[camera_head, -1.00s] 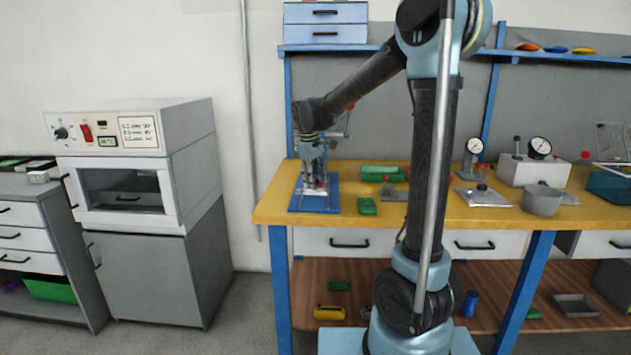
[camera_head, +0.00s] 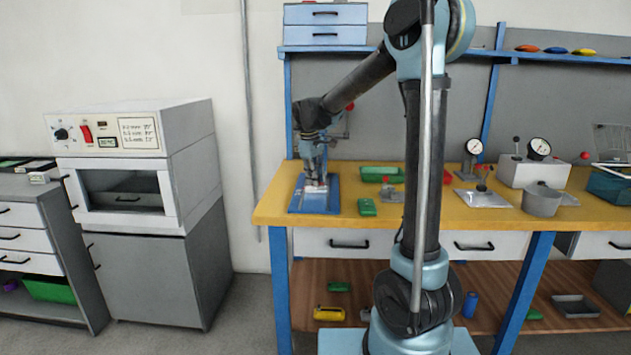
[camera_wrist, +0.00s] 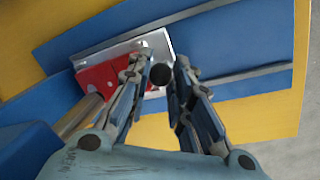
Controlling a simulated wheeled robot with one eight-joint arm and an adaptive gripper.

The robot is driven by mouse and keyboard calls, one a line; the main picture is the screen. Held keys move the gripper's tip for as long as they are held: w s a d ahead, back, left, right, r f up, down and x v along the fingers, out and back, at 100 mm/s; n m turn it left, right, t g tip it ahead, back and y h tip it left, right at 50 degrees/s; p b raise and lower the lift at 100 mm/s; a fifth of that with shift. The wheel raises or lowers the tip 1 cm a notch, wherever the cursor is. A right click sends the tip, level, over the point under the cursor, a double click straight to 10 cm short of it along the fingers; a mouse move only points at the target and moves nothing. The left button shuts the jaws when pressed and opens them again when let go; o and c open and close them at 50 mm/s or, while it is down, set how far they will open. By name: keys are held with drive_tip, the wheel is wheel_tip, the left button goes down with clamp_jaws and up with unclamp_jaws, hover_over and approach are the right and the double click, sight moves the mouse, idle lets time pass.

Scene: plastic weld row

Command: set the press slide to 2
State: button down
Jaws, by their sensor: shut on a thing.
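The press stands on a blue base plate (camera_head: 308,206) at the left end of the yellow bench. In the wrist view the blue base (camera_wrist: 215,35) carries a bright metal plate (camera_wrist: 157,42) and a red block (camera_wrist: 98,77). A round black knob (camera_wrist: 160,74) shows between my fingers. My gripper (camera_head: 316,184) reaches down over the base in the head view. In the wrist view my gripper (camera_wrist: 160,62) is shut on the black knob, its fingers on either side. The arm hides part of the press, and no slide numbers are readable.
A green block (camera_head: 367,207) lies right of the base, with a green tray (camera_head: 378,174) behind it. A lever with a red ball (camera_head: 349,106) rises behind my wrist. Dial gauges (camera_head: 539,148) and a grey pot (camera_head: 541,200) stand farther right.

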drive_tip(key=shift+w+r, duration=0.1)
drive_tip(key=shift+w, duration=0.2)
drive_tip(key=c, duration=1.4)
unclamp_jaws()
drive_tip(key=r, duration=0.4)
drive_tip(key=s+a+r, duration=0.1)
drive_tip(key=r, duration=0.6)
drive_tip(key=shift+s+a+r, duration=0.15)
drive_tip(key=shift+s+r, duration=0.15)
drive_tip(key=shift+s, duration=0.1)
